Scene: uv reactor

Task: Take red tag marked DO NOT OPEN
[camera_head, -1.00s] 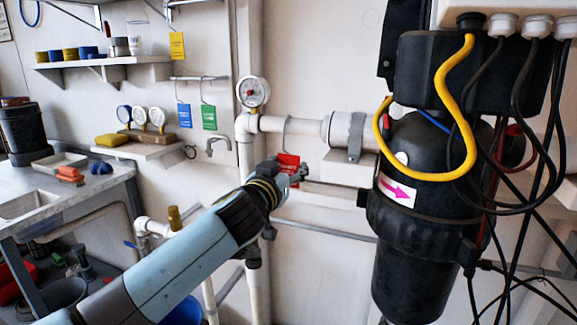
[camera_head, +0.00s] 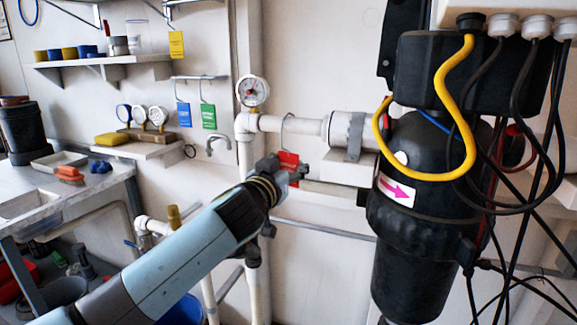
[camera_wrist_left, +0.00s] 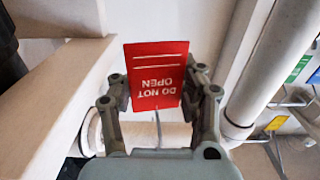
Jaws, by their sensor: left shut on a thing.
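The red tag (camera_wrist_left: 157,76) marked DO NOT OPEN appears upside down in the left wrist view, between the fingers of my left gripper (camera_wrist_left: 158,90). My left gripper is shut on it. In the head view the red tag (camera_head: 288,161) shows partly behind my left gripper (camera_head: 293,172), just below the horizontal white pipe. A thin wire loop (camera_head: 286,130) hangs around that pipe above the tag; whether the tag is still joined to it I cannot tell. My right gripper is not in view.
A black reactor housing (camera_head: 408,265) with a yellow cable (camera_head: 462,110) and several black cables stands at the right. A pressure gauge (camera_head: 252,91) tops the vertical white pipe. Blue (camera_head: 184,115) and green (camera_head: 208,117) tags hang from a wall rail. A workbench is at left.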

